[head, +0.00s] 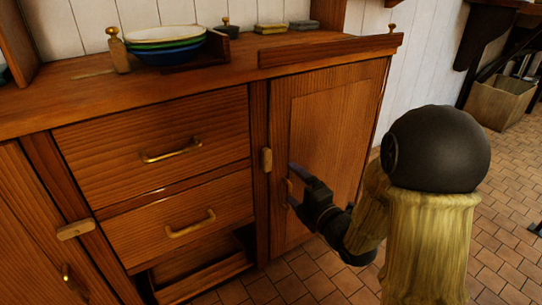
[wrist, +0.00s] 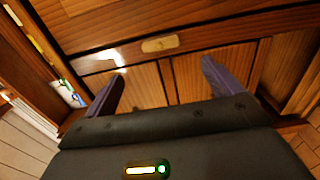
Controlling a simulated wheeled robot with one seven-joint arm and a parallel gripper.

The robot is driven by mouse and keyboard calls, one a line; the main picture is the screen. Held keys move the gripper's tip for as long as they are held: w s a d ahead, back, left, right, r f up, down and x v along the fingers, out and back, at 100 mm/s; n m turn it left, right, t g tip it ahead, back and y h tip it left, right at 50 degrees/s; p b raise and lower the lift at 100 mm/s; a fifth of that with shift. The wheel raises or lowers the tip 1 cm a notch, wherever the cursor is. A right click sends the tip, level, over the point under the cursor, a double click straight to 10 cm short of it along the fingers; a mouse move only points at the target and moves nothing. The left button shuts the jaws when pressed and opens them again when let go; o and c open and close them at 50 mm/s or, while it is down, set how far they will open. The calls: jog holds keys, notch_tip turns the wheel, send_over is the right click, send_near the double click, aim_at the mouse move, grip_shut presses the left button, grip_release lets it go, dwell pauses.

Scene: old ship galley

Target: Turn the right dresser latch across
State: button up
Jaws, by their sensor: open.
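The right dresser latch (head: 266,160) is a small pale wooden block, standing upright on the post between the drawers and the right door (head: 335,110). The right door looks closed. The latch also shows in the wrist view (wrist: 160,44), beyond and between the two fingers, with a small brass-coloured spot at its middle. My gripper (head: 291,184) is open and empty in front of the door, right of and a little below the latch and apart from it. It shows in the wrist view too (wrist: 161,72). My gripper hides part of the door.
The left latch (head: 75,230) lies level across the left door's edge. Drawers with brass handles (head: 172,150) fill the middle, above a low open compartment (head: 200,268). Stacked bowls (head: 164,47) stand on the dresser top. Tiled floor at right is mostly free, with a wooden crate (head: 498,103) farther back.

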aim_at(269, 162)
jog(key=p+x, duration=0.3)
jog(key=x, duration=0.8)
jog(key=shift+w+a, duration=0.2)
jog(key=shift+w, duration=0.05)
jog(key=c, duration=1)
